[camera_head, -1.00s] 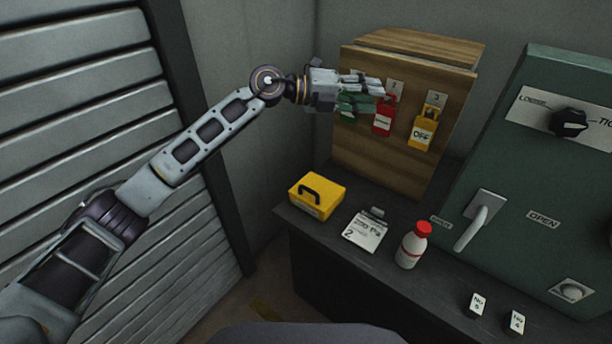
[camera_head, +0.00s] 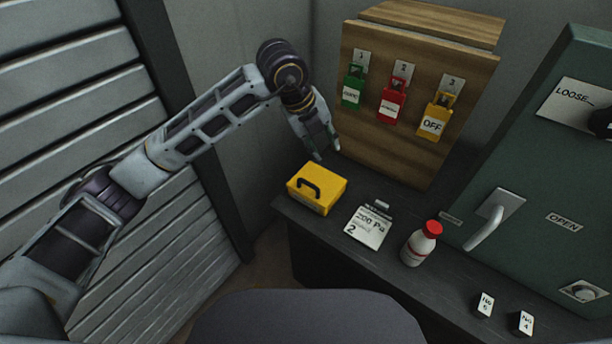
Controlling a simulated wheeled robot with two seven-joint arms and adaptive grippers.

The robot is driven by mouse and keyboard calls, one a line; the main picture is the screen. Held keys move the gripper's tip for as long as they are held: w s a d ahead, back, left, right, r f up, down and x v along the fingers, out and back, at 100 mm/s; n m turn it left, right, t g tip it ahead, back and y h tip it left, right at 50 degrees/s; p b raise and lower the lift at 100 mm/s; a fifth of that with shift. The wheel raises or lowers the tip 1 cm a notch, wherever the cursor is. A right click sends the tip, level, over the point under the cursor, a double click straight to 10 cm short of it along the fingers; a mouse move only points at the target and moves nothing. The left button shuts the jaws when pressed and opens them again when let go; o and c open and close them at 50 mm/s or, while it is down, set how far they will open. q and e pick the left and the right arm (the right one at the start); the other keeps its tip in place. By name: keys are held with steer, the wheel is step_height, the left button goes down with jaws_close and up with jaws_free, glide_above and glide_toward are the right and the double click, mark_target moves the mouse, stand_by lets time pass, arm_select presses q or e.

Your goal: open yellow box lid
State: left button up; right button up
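My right gripper is out of view.
A wooden cabinet (camera_head: 380,150) with green (camera_head: 352,91), red (camera_head: 392,106) and yellow (camera_head: 434,121) hanging locks stands behind. A green panel with a lever (camera_head: 487,226) stands at right.

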mark_target(307, 182)
arm_select(q)
steer(key=a+n+y, duration=0.1)
steer(key=n, duration=0.1)
steer(key=a+f+n+y, duration=0.1)
steer(key=a+n, duration=0.1)
steer(key=s+a+n+y, duration=0.1)
steer(key=a+n, duration=0.1)
steer(key=shift+a+f+n+g, duration=0.15)
steer(key=shift+f+n+g, duration=0.05)
steer(key=shift+n+g, duration=0.1)
steer(key=shift+f, duration=0.15)
steer(key=f, duration=0.4)
steer(key=w+d+f+p, duration=0.1)
steer(key=f, duration=0.4)
steer(key=w+f, duration=0.1)
steer(key=f, duration=0.3)
steer(key=shift+d+f+p, duration=0.15)
steer(key=shift+d+p, duration=0.15)
steer(key=shift+p, duration=0.1)
